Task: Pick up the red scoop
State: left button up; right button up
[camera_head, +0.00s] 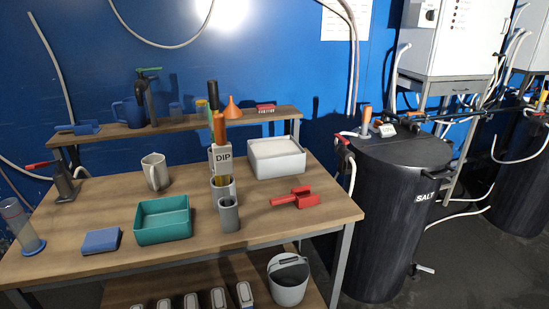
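The red scoop (297,199) lies on the wooden table (335,215) near its right end. Its handle points left and its wider bowl is at the right. It lies apart from the grey cups on its left and in front of the white bin. Neither my left nor my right gripper shows in the head view.
Left of the scoop stand grey cups (228,214) and a holder marked DIP. A white bin (276,158) stands behind it. A teal tray (162,220) and blue sponge (101,241) lie further left. A black SALT tank (385,220) stands beyond the table's right edge.

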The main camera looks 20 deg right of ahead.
aim_at(294, 199)
jog(key=i+l+u, duration=0.1)
jog(key=l, duration=0.4)
jog(key=i+l+u, duration=0.1)
jog(key=i+l, duration=0.15)
jog(key=l, duration=0.3)
jog(key=i+l+u, duration=0.1)
jog(key=l, duration=0.45)
jog(key=i+l+u, duration=0.1)
jog(key=l, duration=0.45)
jog(key=i+l+u, duration=0.15)
jog(key=l, duration=0.4)
